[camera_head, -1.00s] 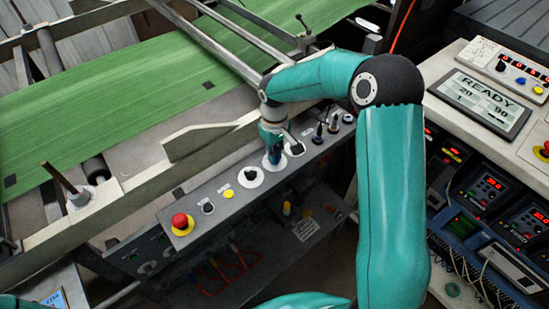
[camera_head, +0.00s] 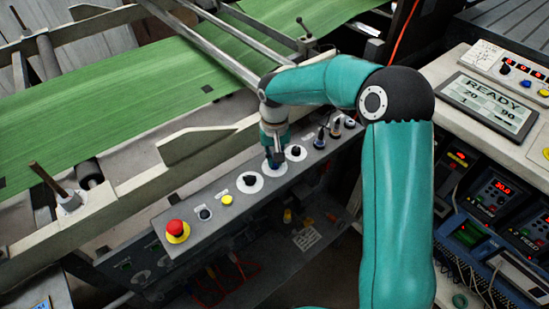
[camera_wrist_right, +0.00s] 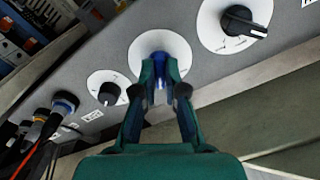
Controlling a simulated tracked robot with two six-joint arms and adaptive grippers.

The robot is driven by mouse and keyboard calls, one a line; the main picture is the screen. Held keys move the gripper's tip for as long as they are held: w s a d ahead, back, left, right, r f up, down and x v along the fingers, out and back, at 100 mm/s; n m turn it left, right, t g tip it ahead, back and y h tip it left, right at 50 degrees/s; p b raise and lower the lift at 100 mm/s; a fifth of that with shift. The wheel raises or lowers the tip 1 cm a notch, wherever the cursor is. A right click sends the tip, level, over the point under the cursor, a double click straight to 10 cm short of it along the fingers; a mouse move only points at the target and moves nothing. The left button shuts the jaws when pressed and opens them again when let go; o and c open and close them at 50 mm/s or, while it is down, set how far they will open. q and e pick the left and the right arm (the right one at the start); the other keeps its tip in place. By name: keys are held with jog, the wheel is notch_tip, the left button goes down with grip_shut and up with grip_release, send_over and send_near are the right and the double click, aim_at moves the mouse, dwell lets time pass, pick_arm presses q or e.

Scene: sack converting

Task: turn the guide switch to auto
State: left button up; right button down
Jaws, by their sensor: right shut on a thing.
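The guide switch appears as a blue knob (camera_wrist_right: 159,77) on a round white plate (camera_wrist_right: 141,47) in the right wrist view. Its printed words are not readable, so I cannot tell its setting. In the head view its white plate (camera_head: 266,171) sits mid-panel, with the knob hidden by my fingers. My right gripper (camera_head: 275,163) comes down onto this switch from above. In the right wrist view the gripper (camera_wrist_right: 160,82) has its two fingers shut around the blue knob. My left gripper is not in view.
A larger black selector (camera_wrist_right: 241,22) and a smaller black knob (camera_wrist_right: 108,93) flank the switch closely. The grey panel also carries a red stop button (camera_head: 175,228), a yellow button (camera_head: 227,200) and several plugged cables. Green sheet (camera_head: 120,95) lies behind; a READY display (camera_head: 490,102) stands right.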

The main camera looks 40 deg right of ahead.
jog(key=shift+w+r, duration=0.1)
jog(key=c, duration=1.2)
grip_release()
jog(key=shift+c, duration=0.2)
notch_tip(320, 180, up, 12)
